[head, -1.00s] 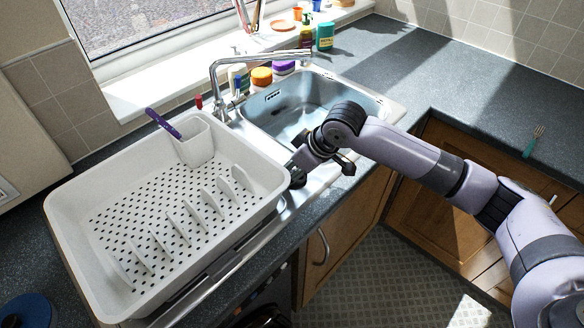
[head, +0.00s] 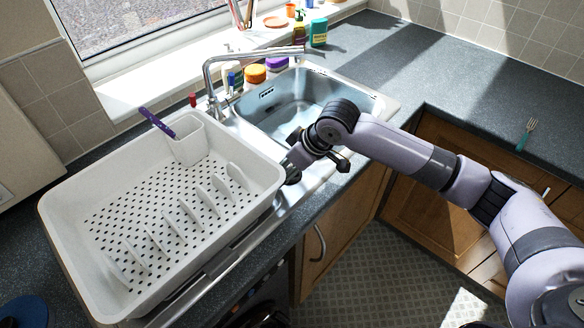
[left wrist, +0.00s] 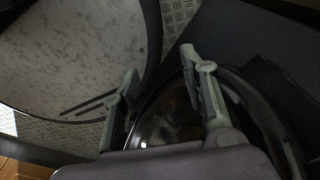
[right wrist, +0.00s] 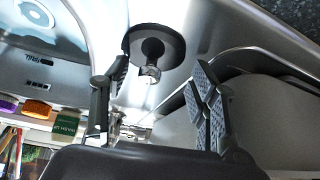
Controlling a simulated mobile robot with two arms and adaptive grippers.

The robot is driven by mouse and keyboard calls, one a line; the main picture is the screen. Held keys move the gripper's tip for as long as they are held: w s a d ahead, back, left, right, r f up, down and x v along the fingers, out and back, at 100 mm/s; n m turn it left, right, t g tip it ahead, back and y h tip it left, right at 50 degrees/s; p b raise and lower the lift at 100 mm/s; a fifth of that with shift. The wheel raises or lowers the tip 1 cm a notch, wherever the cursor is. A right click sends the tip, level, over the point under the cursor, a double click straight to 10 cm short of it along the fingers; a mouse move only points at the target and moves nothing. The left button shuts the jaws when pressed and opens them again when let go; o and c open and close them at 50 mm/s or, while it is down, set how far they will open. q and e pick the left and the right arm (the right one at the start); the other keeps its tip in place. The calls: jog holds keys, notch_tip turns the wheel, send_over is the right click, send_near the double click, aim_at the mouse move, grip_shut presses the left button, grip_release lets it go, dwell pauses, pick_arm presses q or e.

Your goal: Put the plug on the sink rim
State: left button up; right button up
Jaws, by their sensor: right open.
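The plug (right wrist: 170,38), a dark round disc with a stem and a shiny tip, shows in the right wrist view against the bright steel rim (right wrist: 215,25) between the basin and the dish rack. My right gripper (right wrist: 155,105) is open, with the plug just beyond its fingertips, nearer the left one. I cannot tell whether a finger touches it. In the head view my right gripper (head: 316,166) is over the front of the steel sink (head: 290,103), and I cannot make out the plug there. My left gripper (left wrist: 165,95) is open and empty, shown only in its wrist view.
A white dish rack (head: 62,215) with a purple-handled utensil stands left of the basin, close to my right gripper. The tap (head: 207,85) and several bottles and jars stand behind. A fork (head: 526,134) lies on the right worktop, which is otherwise mostly clear.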

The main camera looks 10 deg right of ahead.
jog(key=shift+r, duration=0.2)
jog(key=s+d+b, duration=0.1)
jog(key=s+d, duration=0.4)
jog(key=s, duration=0.1)
jog(key=s+d+b, duration=0.1)
jog(key=s+d, duration=0.2)
jog(key=shift+s+d+r+b, duration=0.15)
jog(key=shift+d+r+b, duration=0.15)
jog(key=shift+r, duration=0.1)
